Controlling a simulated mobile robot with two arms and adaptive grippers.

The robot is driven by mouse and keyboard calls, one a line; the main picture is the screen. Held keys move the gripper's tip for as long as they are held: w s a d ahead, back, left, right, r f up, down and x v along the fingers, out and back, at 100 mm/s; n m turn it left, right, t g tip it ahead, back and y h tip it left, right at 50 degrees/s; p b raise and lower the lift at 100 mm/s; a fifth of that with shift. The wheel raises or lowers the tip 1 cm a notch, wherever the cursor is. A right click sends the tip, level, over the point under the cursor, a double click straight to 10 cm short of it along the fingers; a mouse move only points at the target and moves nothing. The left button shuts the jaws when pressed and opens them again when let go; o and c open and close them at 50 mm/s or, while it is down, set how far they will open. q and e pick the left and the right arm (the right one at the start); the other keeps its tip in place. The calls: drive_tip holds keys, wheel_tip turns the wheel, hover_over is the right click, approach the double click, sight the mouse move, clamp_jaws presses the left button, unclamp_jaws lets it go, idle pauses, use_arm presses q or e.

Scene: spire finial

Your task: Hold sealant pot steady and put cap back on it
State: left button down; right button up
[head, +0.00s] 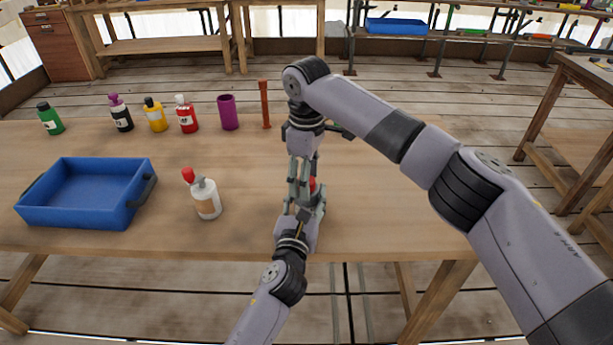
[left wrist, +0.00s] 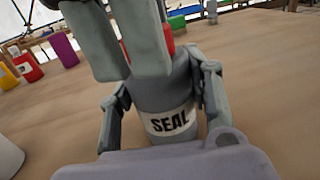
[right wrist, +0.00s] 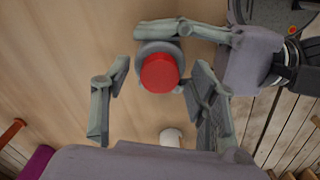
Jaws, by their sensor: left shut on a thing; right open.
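The sealant pot (left wrist: 165,98) is grey with a white label reading SEAL and stands upright on the table. My left gripper (left wrist: 160,110) is shut on it, one finger on each side. In the head view the pot is mostly hidden behind the grippers. The red cap (right wrist: 160,73) sits on top of the pot; whether it is fully seated I cannot tell. My right gripper (right wrist: 155,95) is open and points down from above, its fingers apart around the cap. In the left wrist view its fingers hide part of the cap (left wrist: 168,40).
A white bottle with a red top (head: 206,198) stands left of the grippers. A blue tray (head: 75,213) is further left. Several bottles, a purple cup (head: 228,112) and an orange-brown stick (head: 265,105) line the back. The table's right side is clear.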

wheel_tip(320, 180, up, 12)
idle(0.6)
use_arm(q)
drive_tip(key=c, duration=0.7)
unclamp_jaws()
drive_tip(key=shift+c, duration=0.2)
drive_tip(key=s+a, duration=0.2)
drive_tip(key=s, duration=1)
drive_tip(key=shift+a, duration=0.15)
